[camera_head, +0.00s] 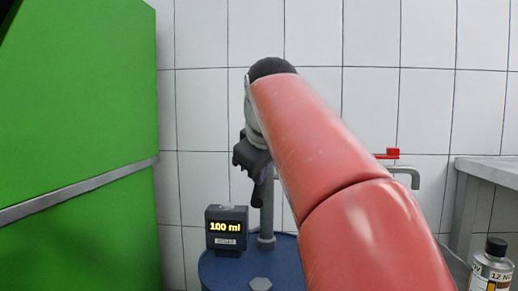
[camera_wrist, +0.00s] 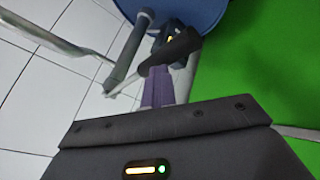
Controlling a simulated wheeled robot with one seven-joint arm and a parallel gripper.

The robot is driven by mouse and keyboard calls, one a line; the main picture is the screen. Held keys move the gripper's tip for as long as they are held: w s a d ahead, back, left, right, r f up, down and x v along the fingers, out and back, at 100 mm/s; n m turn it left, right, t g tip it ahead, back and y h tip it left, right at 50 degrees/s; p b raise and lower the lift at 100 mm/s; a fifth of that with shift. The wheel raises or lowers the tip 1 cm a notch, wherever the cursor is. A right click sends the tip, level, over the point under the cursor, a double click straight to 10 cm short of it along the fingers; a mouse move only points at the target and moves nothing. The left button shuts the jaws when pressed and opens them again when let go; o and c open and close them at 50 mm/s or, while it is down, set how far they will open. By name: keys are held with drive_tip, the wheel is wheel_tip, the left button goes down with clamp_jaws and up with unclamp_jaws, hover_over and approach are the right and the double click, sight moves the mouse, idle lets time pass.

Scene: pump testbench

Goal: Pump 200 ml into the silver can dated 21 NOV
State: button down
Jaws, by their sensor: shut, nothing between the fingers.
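A display (camera_head: 226,228) reading "100 ml" stands on a blue drum (camera_head: 225,268) beside the grey pump post (camera_head: 267,215). My gripper (camera_head: 259,196) is in front of the post, up and right of the display, with the arm hiding much of the pump. In the wrist view its purple fingers (camera_wrist: 160,88) are shut and empty, close to a black handle grip (camera_wrist: 175,48); whether they touch is unclear. A silver can (camera_head: 492,267) with a black cap stands at the lower right edge; its label is cut off, showing roughly "12 NO". No 21 NOV date is readable.
A green block (camera_head: 80,110) with a grey rail fills the left. A grey bench (camera_head: 490,168) is at the right. A pipe spout (camera_head: 408,172) with a red lever (camera_head: 388,154) shows behind my arm. White tiled wall (camera_head: 220,100) stands behind.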

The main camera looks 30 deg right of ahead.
drive_tip(key=shift+f+b, duration=0.3)
drive_tip(key=shift+f, duration=0.2)
drive_tip(key=shift+r, duration=0.1)
idle(0.7)
wheel_tip(320, 180, up, 10)
drive_tip(key=p, duration=1.1)
drive_tip(key=shift+w+d, duration=0.25)
drive_tip(key=shift+w, duration=0.2)
drive_tip(key=r, duration=0.2)
drive_tip(key=r+p, duration=0.1)
drive_tip(key=r, duration=0.2)
drive_tip(key=shift+w+d, duration=0.15)
drive_tip(key=shift+w, duration=0.05)
idle(0.3)
idle(0.7)
